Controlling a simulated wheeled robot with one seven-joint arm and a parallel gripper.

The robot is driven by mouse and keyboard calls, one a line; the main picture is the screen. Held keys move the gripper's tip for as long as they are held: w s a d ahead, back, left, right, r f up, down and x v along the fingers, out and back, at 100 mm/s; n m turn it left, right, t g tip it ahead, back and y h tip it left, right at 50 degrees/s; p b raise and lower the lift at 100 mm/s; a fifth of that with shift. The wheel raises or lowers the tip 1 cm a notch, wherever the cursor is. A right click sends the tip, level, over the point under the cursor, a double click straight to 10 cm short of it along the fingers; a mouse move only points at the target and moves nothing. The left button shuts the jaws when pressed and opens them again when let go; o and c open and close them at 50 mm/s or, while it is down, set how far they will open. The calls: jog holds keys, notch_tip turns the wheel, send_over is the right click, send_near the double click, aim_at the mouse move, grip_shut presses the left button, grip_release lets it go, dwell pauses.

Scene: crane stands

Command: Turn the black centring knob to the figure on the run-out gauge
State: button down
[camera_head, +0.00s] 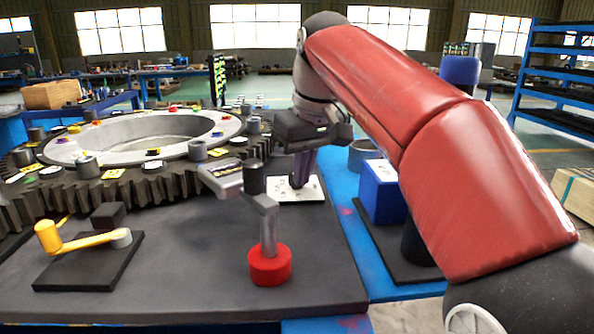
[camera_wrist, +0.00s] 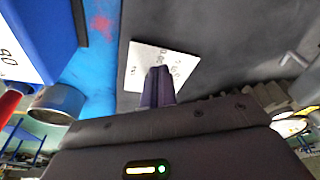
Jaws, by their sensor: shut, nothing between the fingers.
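My gripper (camera_head: 302,182) points down at a white plate (camera_head: 312,194) with dark markings on the dark bench top. Its dark fingers are shut with nothing between them, and they also show in the wrist view (camera_wrist: 157,88). The fingers cover part of the white plate (camera_wrist: 139,74), whose markings are only partly readable. I cannot make out the black centring knob there; the fingers may hide it. A blue box (camera_head: 382,196) stands right of the plate; in the wrist view the blue box (camera_wrist: 48,30) carries a white label with a figure, perhaps 40. I cannot tell whether it is the run-out gauge.
A grey post with a black-handled arm on a red base (camera_head: 270,267) stands left of my gripper. A yellow crank (camera_head: 84,243) is at the front left. A large toothed ring (camera_head: 70,193) lies behind.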

jog(key=shift+w+a+v, duration=0.1)
jog(key=shift+w+v, duration=0.1)
jog(key=shift+v, duration=0.7)
jog(key=shift+w+a+v, duration=0.1)
jog(key=shift+w+v, duration=0.1)
jog(key=shift+v, duration=0.75)
jog(key=shift+w+a+v, duration=0.15)
jog(key=shift+v, duration=0.75)
jog(key=shift+w+d+r, duration=0.1)
jog(key=shift+d+r, duration=0.05)
jog(key=shift+r, duration=0.1)
jog(key=shift+w+d+f+b, duration=0.25)
jog(key=shift+d+f, duration=0.05)
jog(key=shift+f, duration=0.75)
jog(key=shift+w+d+f+b, duration=0.25)
jog(key=shift+d+f+b, duration=0.1)
jog(key=shift+f, duration=0.7)
jog(key=shift+w+d+f+b, duration=0.2)
jog(key=shift+w+d+f, duration=0.1)
jog(key=shift+f, duration=0.7)
jog(key=shift+w+a+r, duration=0.1)
jog(key=shift+a, duration=0.05)
